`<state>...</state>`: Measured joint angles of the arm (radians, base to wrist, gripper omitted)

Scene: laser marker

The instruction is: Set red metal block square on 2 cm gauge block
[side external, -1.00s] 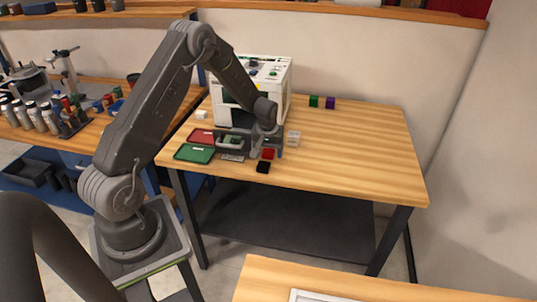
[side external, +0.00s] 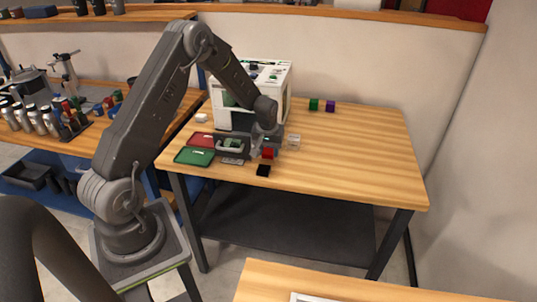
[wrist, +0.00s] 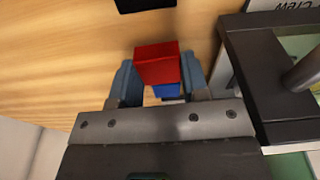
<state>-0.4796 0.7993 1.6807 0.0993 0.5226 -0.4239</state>
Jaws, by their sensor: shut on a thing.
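The red metal block (wrist: 157,62) sits between the two fingertips of my gripper (wrist: 160,76) in the wrist view, and my gripper is shut on it. The red block (side external: 267,153) also shows in the side view, low over the front of the table at my gripper (side external: 264,147). A blue piece (wrist: 167,90) shows just behind the red block in the wrist view, partly hidden by it. I cannot tell whether they touch. No block is readably marked as the 2 cm gauge block; a small pale block (side external: 293,141) stands right of my gripper.
A black block (side external: 263,170) lies near the front edge. A green tray (side external: 194,157), a red tray (side external: 201,140) and a dark fixture (side external: 233,145) lie to the left. A white machine (side external: 275,80) stands behind.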

